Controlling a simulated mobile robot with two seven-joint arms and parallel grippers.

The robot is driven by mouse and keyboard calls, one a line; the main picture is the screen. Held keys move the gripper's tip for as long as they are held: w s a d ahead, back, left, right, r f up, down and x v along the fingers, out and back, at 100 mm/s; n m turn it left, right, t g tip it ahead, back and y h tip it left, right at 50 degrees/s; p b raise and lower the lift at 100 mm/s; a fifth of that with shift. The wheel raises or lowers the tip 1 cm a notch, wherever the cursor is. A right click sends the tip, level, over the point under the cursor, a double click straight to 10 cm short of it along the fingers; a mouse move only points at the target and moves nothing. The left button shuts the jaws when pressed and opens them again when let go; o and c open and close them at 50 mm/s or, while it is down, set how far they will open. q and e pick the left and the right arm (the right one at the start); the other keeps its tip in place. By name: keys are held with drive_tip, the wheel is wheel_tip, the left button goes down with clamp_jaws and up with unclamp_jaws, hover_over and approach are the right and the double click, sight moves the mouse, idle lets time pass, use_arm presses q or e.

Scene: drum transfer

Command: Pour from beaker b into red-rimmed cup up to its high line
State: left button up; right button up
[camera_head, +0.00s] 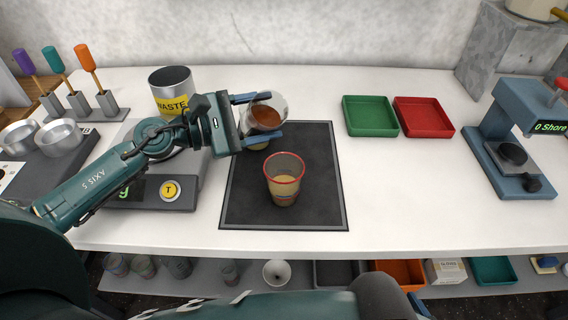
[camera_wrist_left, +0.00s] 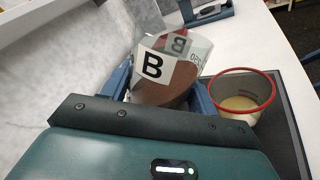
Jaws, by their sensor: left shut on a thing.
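Beaker b (camera_head: 265,115) is a clear beaker with brown-orange contents, tilted toward the red-rimmed cup. My left gripper (camera_head: 260,118) is shut on it, one finger on each side. In the left wrist view, beaker b (camera_wrist_left: 165,75) shows its white "B" label and brown contents between the fingers. The red-rimmed cup (camera_head: 284,178) stands upright on the dark mat (camera_head: 325,205), in front of the beaker and apart from it. It holds pale yellowish contents, with coloured lines low on its wall. The cup also shows in the left wrist view (camera_wrist_left: 240,95). My right gripper is not in view.
A "WASTE" can (camera_head: 171,90) stands behind my left forearm. A scale with a "T" button (camera_head: 170,190) lies left of the mat. Green (camera_head: 369,116) and red (camera_head: 423,117) trays lie at the back right, left of a press-like device (camera_head: 515,140). The table right of the mat is clear.

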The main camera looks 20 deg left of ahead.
use_arm(q)
drive_tip(key=shift+f+m+y, duration=0.15)
drive_tip(key=shift+f+m, duration=0.1)
drive_tip(key=shift+m, duration=0.4)
drive_tip(key=shift+f+m+y, duration=0.15)
drive_tip(key=shift+f+m, duration=0.05)
drive_tip(key=shift+m, duration=0.45)
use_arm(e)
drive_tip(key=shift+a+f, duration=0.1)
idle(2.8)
use_arm(q)
drive_tip(key=shift+r+m, duration=0.3)
drive_tip(key=shift+m, duration=0.1)
idle(0.9)
drive_tip(key=shift+r+m+p, duration=0.15)
drive_tip(key=shift+m+p, duration=0.15)
drive_tip(key=shift+p, duration=0.15)
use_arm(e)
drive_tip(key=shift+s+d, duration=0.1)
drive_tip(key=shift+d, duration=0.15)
use_arm(q)
drive_tip(key=shift+m, duration=0.3)
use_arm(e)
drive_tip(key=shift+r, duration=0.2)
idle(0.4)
